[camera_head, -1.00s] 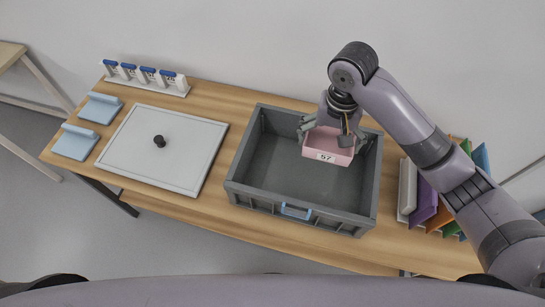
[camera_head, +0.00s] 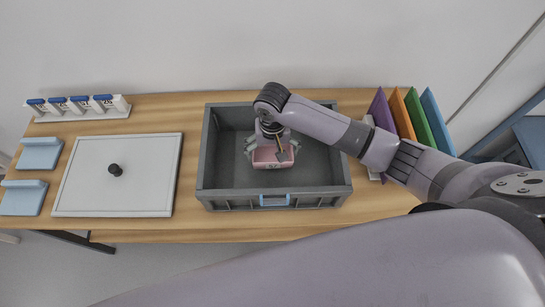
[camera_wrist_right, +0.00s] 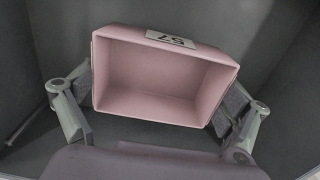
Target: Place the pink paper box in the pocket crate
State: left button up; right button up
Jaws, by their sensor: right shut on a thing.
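The pink paper box (camera_head: 267,157) is an open-topped box with a label reading 57. My right gripper (camera_head: 271,150) is shut on the box, one finger at each end. In the right wrist view the empty pink box (camera_wrist_right: 163,80) sits between the fingers of my right gripper (camera_wrist_right: 160,105), with dark grey crate surfaces around it. I cannot tell whether the box touches the crate floor. My left gripper is not in view.
A white board with a black knob (camera_head: 140,202) lies left of the crate. Blue holders (camera_head: 38,155) are at the far left, and a rack of numbered vials (camera_head: 80,113) stands behind. Colored folders (camera_head: 412,118) stand right of the crate.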

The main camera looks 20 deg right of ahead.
aim_at(273, 157)
notch_tip(273, 157, down, 4)
jog(key=shift+f, duration=0.1)
jog(key=shift+f, duration=0.1)
jog(key=o, duration=0.6)
jog(key=shift+o, duration=0.2)
notch_tip(273, 157, up, 12)
dwell(0.4)
dwell(0.4)
